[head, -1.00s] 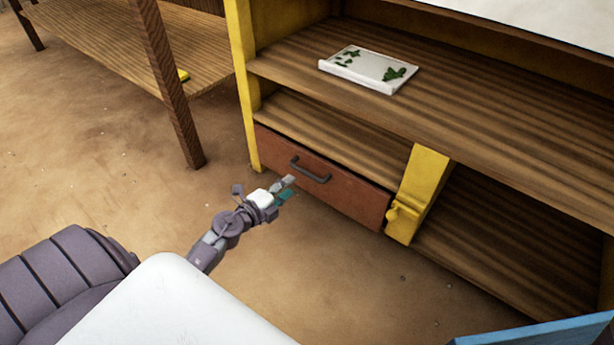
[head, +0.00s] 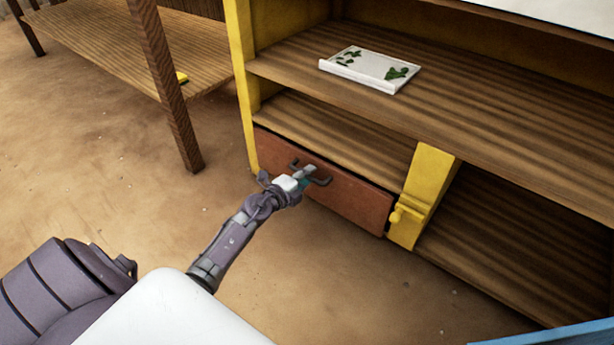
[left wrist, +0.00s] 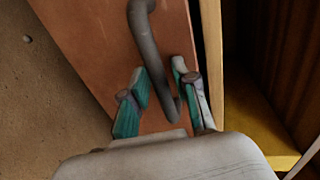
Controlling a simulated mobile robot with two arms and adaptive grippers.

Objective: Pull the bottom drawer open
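The bottom drawer (head: 355,203) has a reddish-brown front and sits low in the yellow-framed shelf unit. It looks shut or nearly shut, with a thin dark gap along its edge. My left gripper (head: 306,178) is at its dark bar handle (head: 324,182) and hides the handle's middle. In the left wrist view, the handle (left wrist: 147,40) runs between the two spread teal-padded fingers (left wrist: 161,92), closer to the right finger. The left finger stands clear of it; I cannot tell whether the right one touches. My right gripper is not in view.
A yellow post (head: 425,190) with a knob stands right of the drawer. A white tray with green leaf marks (head: 370,70) lies on the shelf above. A wooden table leg (head: 170,90) stands at left. The dirt floor before the drawer is clear.

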